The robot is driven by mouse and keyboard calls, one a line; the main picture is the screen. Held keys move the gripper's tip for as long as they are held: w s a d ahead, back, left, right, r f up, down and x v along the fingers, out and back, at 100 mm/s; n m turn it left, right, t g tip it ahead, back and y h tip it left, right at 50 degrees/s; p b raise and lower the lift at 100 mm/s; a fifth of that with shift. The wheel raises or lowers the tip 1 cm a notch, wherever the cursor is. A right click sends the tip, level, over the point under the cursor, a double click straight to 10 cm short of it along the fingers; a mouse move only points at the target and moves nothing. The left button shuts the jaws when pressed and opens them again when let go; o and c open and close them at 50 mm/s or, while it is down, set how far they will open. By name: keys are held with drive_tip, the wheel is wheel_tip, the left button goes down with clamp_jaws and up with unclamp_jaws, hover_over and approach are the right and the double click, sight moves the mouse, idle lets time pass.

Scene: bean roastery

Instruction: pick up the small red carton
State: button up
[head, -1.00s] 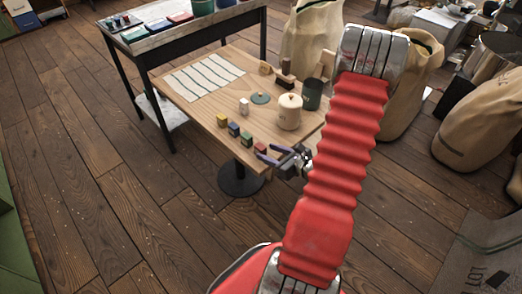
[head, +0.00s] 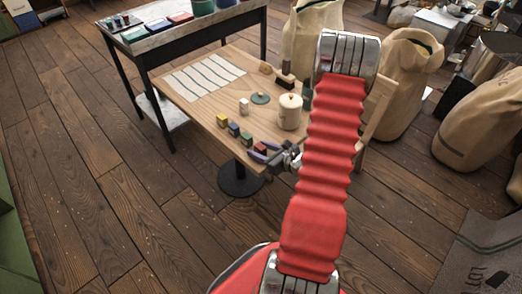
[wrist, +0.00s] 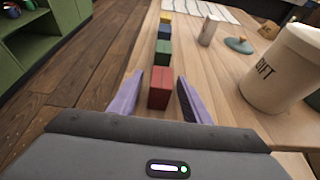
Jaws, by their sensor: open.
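The small red carton (wrist: 159,88) stands upright on the wooden table, nearest to me at the near end of a row of small cartons. In the wrist view it is between the two purple fingers of my gripper (wrist: 160,77), which is open, with a gap on each side of the carton. In the head view the red carton (head: 260,147) shows just beyond my gripper (head: 264,153), which is at the table's near edge and partly covers the carton.
Behind the red carton stand green (wrist: 163,50), blue (wrist: 164,31) and yellow (wrist: 166,17) cartons. A cream canister (wrist: 283,70) is at right, and a pale small carton (wrist: 208,31) is farther back. The table's edge (wrist: 120,65) lies close at left.

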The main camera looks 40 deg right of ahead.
drive_tip(key=shift+c, duration=0.2)
clamp_jaws()
idle(0.5)
